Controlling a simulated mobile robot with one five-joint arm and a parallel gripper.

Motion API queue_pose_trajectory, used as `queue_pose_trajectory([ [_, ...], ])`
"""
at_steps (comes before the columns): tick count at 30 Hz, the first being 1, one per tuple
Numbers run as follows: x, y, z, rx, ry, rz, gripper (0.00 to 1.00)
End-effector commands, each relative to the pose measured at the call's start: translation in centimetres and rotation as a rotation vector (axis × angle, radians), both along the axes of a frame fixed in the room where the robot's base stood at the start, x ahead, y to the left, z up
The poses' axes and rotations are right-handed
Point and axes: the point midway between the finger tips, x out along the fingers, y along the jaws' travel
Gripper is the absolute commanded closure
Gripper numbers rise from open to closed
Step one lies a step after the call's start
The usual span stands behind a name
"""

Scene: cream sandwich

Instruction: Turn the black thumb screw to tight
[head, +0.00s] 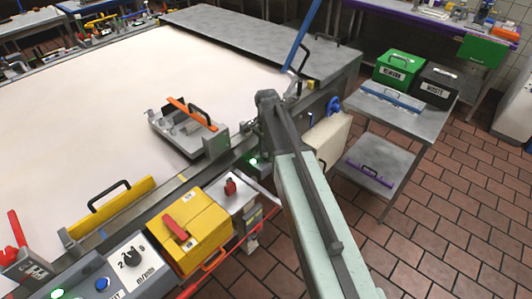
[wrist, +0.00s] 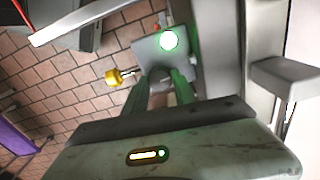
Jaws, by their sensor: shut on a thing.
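My gripper (wrist: 160,78) shows in the wrist view as two green fingers, close together at a grey plate. The fingers are shut on a small dark part at the plate's lower edge, which fits the black thumb screw; it is mostly hidden between the fingertips, and its turn angle cannot be read. A lit green lamp (wrist: 168,40) sits on the plate just beyond the fingertips. In the head view the lamp (head: 253,161) shows on the machine's side, and my arm hides the fingers and the screw.
A yellow knob (wrist: 113,76) sticks out left of my fingers, close by. A grey bar (wrist: 285,78) juts in at the right. In the head view, a yellow box (head: 190,228) stands near left and a side table (head: 405,115) stands right. Tiled floor is open at lower right.

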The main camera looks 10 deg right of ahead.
Motion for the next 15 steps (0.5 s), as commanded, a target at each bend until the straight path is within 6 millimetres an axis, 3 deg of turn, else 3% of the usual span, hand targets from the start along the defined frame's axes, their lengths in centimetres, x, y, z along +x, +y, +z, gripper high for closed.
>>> queue_pose_trajectory([
  [15,-0.29,-0.01,-0.04,-0.001,0.008,-0.124,1.00],
])
